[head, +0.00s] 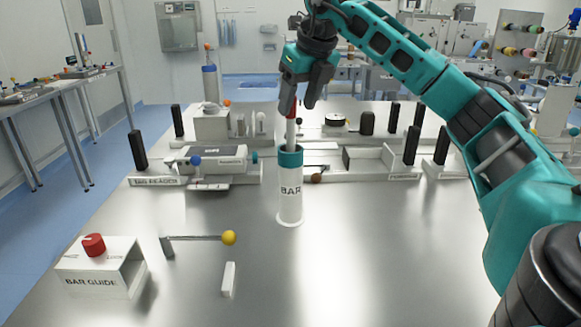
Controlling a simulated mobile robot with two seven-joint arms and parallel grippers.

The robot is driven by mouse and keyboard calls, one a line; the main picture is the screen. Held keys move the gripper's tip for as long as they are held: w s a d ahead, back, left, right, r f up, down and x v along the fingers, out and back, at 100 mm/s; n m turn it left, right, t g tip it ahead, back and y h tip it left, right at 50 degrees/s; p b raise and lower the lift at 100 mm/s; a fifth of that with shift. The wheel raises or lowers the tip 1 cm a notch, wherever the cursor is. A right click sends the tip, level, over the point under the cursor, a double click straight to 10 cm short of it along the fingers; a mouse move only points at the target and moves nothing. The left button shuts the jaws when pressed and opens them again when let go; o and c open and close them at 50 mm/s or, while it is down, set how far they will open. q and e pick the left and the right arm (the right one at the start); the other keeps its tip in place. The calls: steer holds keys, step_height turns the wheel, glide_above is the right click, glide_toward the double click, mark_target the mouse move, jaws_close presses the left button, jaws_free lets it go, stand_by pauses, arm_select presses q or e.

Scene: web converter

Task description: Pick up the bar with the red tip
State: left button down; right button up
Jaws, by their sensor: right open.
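The bar with the red tip (291,133) is a slim pale rod with its lower end inside a white cylindrical holder (290,204) marked BAR, which has a teal upper band. Its red tip (292,112) shows just below my right gripper's fingers. My right gripper (302,105) is open and points down over the top of the bar. The fingers partly hide the tip, and I cannot tell whether either one touches it. My left gripper is not in view.
A white BAR GUIDE block (100,282) with a red knob stands at front left. A thin rod with a yellow ball (229,238) and a small white block (229,279) lie nearby. White fixtures and black posts line the back.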

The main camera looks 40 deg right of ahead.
mark_target(289, 118)
steer(key=x, duration=0.4)
steer(key=shift+w+a+r, duration=0.1)
steer(key=shift+w+a, duration=0.05)
steer(key=shift+a, duration=0.2)
steer(key=shift+w+f, duration=0.25)
steer(key=shift+f, duration=0.25)
steer(key=shift+c, duration=0.4)
jaws_close()
